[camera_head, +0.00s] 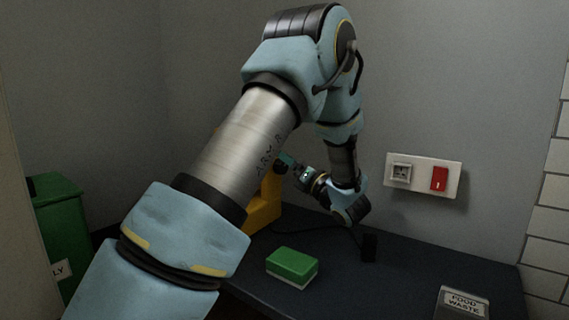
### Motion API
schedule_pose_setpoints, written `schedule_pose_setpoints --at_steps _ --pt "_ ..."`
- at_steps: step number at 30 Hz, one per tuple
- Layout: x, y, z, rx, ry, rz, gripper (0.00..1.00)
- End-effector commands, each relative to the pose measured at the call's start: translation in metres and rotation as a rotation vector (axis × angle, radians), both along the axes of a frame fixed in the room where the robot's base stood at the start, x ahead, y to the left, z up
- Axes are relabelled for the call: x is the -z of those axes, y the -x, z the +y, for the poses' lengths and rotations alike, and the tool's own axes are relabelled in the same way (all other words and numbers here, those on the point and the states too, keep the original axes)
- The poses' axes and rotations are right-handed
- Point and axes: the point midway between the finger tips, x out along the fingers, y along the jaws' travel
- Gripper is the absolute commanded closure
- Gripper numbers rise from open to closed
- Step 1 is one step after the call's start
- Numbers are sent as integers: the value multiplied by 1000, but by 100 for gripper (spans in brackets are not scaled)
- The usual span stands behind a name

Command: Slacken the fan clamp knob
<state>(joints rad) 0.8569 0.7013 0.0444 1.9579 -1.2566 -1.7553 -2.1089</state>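A yellow-orange stand (264,206), which looks like part of the fan, stands on the dark table behind my arm. My arm covers most of it, and the fan's head does not show clearly. My gripper (287,162) is at the upper right side of the stand, pointing left towards it. Its small teal and dark tip overlaps the stand's edge in the picture. I cannot make out the clamp knob, and I cannot tell whether the fingers touch or hold anything.
A green and white sponge-like block (292,267) lies on the dark table (400,285). A wall plate (423,174) carries a socket and red switch. A dark plug-like block (369,248) and cable are below.

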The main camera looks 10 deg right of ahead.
Motion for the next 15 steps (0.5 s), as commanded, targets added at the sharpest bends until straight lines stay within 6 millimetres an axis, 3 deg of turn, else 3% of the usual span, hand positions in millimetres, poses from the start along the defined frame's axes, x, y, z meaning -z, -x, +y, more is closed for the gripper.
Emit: schedule_pose_setpoints --at_steps 1,6,15 --pt "-18 0 1 -2 1 -3 15" --pt "-48 0 0 0 1 -3 15" --pt "-59 0 0 0 -1 -1 15"
